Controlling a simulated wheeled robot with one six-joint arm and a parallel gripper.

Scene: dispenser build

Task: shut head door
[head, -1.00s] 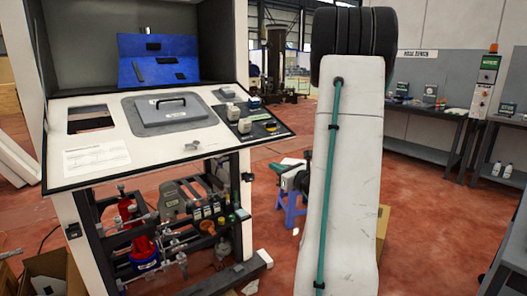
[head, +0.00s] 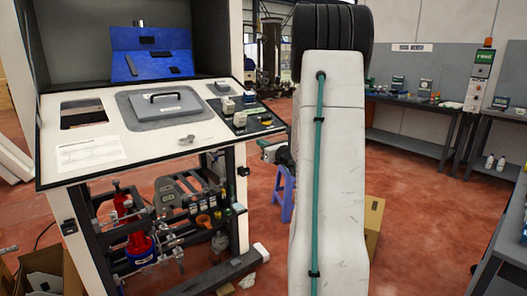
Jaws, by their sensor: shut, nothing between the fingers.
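The dispenser cabinet (head: 225,100) stands at the left, white with a black-edged sloping panel. Its upper compartment (head: 80,25) is open at the front and dark grey inside, with a blue board (head: 150,50) at the back. A grey plate with a black handle (head: 165,107) lies flat on the sloping panel. I cannot tell which part is the head door. My arm, white with a teal cable, rises in the foreground right of the cabinet. My gripper is not clearly visible; the arm hides the area behind it.
Pipes, valves and a red cylinder (head: 125,205) fill the open lower frame. A blue stool (head: 282,195) is partly behind my arm. Grey workbenches (head: 410,143) line the right. An open cardboard box (head: 70,270) sits at the lower left. The red floor at right is clear.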

